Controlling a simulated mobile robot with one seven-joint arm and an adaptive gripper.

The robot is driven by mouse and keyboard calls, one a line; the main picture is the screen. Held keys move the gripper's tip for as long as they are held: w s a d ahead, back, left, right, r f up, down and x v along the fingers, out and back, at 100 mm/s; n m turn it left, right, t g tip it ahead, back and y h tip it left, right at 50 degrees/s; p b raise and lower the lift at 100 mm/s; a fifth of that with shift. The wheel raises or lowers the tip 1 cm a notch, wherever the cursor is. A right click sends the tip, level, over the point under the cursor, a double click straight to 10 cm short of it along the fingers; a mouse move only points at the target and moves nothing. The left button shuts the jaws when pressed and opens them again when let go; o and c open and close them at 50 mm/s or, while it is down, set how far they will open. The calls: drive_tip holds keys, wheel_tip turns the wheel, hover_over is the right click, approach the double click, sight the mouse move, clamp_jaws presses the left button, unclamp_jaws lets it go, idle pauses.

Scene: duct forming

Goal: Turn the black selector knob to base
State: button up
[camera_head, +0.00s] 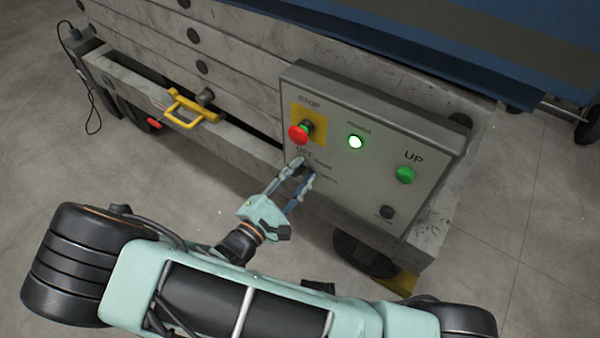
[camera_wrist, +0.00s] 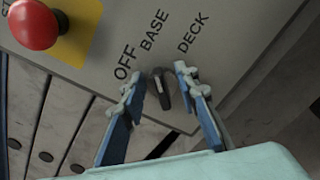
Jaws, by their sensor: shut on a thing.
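The black selector knob (camera_wrist: 161,90) is on the grey control panel, below the printed words OFF, BASE and DECK in the wrist view. Its upper end points up the picture, roughly toward BASE; I cannot tell its exact setting. My gripper (camera_wrist: 158,80) has one blue-and-pale finger on each side of the knob and is shut on it. In the head view, my gripper (camera_head: 305,171) is at the lower left of the panel, and its fingers largely hide the knob there.
The control panel (camera_head: 345,185) also bears a red stop button (camera_head: 299,135) on a yellow plate, a lit white lamp (camera_head: 355,142), a green UP button (camera_head: 405,175) and a black button (camera_head: 387,212). A yellow handle (camera_head: 190,113) sticks out at the left. Open floor lies in front.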

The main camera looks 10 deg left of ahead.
drive_tip(key=o, duration=1.1)
drive_tip(key=shift+o, duration=0.2)
drive_tip(key=v, duration=1.2)
drive_tip(key=shift+s+f, duration=0.1)
